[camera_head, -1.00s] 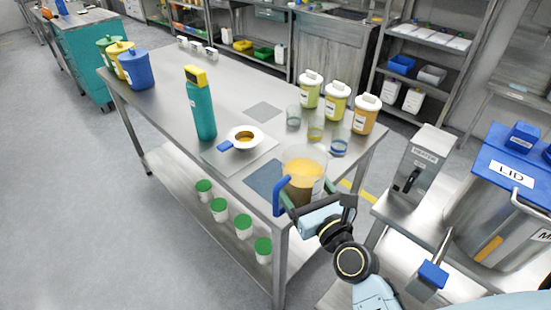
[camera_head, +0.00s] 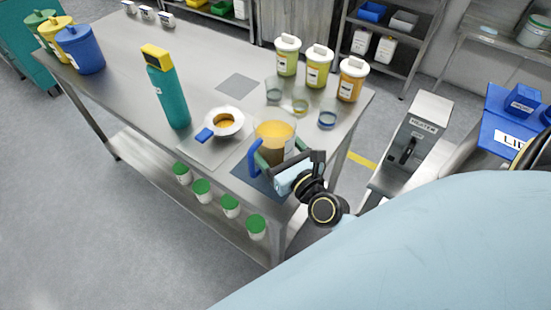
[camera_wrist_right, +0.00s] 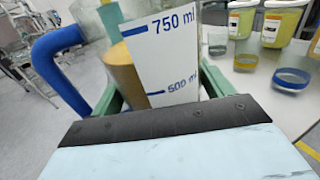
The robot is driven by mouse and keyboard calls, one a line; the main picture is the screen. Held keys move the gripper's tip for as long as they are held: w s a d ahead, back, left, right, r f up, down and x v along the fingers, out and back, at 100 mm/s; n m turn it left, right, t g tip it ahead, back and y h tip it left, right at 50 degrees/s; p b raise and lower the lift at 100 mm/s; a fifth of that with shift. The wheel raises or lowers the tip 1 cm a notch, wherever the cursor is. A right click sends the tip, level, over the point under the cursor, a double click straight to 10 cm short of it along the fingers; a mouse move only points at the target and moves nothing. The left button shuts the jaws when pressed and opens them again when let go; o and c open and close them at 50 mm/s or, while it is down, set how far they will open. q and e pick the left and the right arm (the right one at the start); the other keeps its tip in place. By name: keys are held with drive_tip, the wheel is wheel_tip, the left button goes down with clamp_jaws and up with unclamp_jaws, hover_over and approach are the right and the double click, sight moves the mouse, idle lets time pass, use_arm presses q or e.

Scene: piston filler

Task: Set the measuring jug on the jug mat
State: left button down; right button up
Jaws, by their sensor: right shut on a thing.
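The clear measuring jug (camera_head: 275,131), with orange contents and a blue handle, is at the near right corner of the steel table. My right gripper (camera_head: 274,157) is shut on it, with green fingers on either side of its body. In the right wrist view the jug (camera_wrist_right: 172,48) shows 750 ml and 500 ml marks and looks upright. The dark blue-grey jug mat (camera_head: 248,177) lies below it, partly hidden by the jug and gripper. The jug is over the mat's far right part; I cannot tell whether its base touches. My left gripper is out of view.
Small glasses (camera_head: 327,119) and lidded tubs (camera_head: 351,79) stand behind the jug. A plain grey mat (camera_head: 237,84) lies mid-table.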

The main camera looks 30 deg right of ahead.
sight(276, 157)
drive_tip(key=shift+w+f+b, duration=0.1)
drive_tip(key=shift+f+b, duration=0.65)
drive_tip(key=shift+f, duration=0.95)
drive_tip(key=shift+f, duration=0.2)
drive_tip(key=o, duration=1.6)
drive_tip(key=shift+r, duration=0.2)
drive_tip(key=s+b, duration=0.1)
drive_tip(key=s, duration=1.1)
drive_tip(key=shift+f+b, duration=0.1)
drive_tip(key=shift+b, duration=0.3)
drive_tip(key=shift+s, duration=0.15)
